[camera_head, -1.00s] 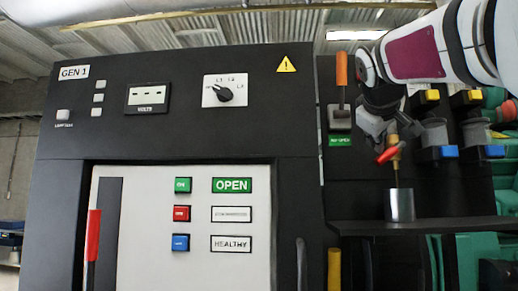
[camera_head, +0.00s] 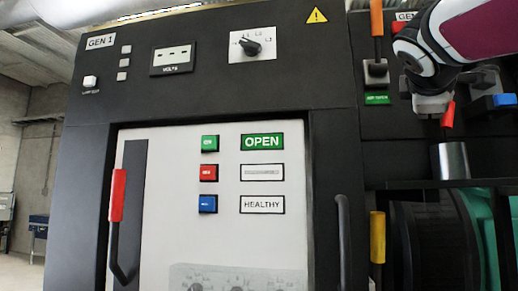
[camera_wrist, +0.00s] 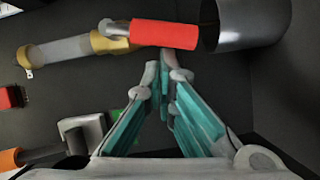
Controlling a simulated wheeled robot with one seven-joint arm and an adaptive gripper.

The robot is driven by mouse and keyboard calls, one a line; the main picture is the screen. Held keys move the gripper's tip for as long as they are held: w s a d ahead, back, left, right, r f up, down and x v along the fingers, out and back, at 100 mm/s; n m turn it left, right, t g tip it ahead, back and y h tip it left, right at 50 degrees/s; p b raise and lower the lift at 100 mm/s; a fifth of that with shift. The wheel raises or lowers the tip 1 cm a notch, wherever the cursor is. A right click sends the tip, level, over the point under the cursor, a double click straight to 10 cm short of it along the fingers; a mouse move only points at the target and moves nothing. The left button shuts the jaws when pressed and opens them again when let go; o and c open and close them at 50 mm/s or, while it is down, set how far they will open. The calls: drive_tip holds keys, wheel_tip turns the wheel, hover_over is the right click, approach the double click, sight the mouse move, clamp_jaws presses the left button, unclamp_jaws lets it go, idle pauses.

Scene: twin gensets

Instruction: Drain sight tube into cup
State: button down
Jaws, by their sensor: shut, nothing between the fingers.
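The sight tube (camera_wrist: 65,50) is a grey translucent cylinder with yellow-brass fittings in the wrist view. A red-handled drain lever (camera_wrist: 165,34) beside its brass end lies roughly in line with the tube, pointing to the cup. The lever also shows above the cup in the head view (camera_head: 447,115). The metal cup (camera_wrist: 243,22) is beyond the lever's red end; in the head view it stands upright on a ledge (camera_head: 453,160). The cup's inside is hidden. My gripper (camera_wrist: 165,66) is shut and empty, its fingertips close to the lever; contact is unclear.
The black GEN 1 panel (camera_head: 100,90) and white door with red handle (camera_head: 118,195) fill the left. An orange-handled lever (camera_head: 376,18) stands left of my arm. The dark ledge (camera_head: 400,184) runs under the cup. A blue-ended fitting (camera_head: 504,100) is at right.

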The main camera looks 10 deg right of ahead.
drive_tip(key=shift+d+f+n+b, duration=0.2)
drive_tip(key=shift+f+n+b, duration=0.05)
drive_tip(key=shift+n+b, duration=0.15)
drive_tip(key=shift+s, duration=0.1)
idle(0.4)
